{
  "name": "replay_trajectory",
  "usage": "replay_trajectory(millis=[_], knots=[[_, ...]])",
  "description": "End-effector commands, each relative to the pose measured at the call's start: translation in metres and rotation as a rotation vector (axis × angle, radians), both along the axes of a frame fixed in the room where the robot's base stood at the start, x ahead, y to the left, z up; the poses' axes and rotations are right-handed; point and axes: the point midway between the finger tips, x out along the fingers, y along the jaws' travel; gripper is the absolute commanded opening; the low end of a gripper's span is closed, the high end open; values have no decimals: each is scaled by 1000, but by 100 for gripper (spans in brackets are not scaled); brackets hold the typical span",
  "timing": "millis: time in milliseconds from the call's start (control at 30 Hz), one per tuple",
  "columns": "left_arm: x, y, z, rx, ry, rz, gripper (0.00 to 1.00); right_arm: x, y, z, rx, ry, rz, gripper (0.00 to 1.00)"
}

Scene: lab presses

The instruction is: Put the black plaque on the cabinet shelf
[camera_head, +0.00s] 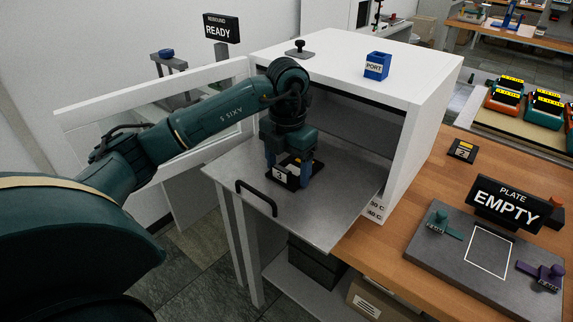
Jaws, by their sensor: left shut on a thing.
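The black plaque (281,180) with a pale marked label is between the blue fingers of my left gripper (288,172). My left gripper is shut on it and points down over the cabinet's pulled-out grey shelf (335,199). The plaque is at or just above the shelf surface; I cannot tell whether it touches. The gripper hides part of the plaque. The white cabinet (425,100) is open at the front, and the shelf sticks out of it with a black handle (256,198) at its front edge. My right gripper is not in view.
A white door (95,112) stands open left of the shelf. A blue PORT block (376,66) sits on the cabinet.

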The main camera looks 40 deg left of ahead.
Motion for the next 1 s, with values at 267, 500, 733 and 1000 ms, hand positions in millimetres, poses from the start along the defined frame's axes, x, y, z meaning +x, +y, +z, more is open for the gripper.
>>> replay_trajectory(millis=[267, 500, 733, 1000], knots=[[0, 0, -1, 0, 1, 1, 92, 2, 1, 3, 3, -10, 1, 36], [0, 0, -1, 0, 1, 1, 94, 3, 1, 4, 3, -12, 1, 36], [1, 0, 20, 1, -5, 2, 94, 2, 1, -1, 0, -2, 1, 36], [1, 1, 81, 3, -6, 2, 94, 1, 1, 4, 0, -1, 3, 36]])
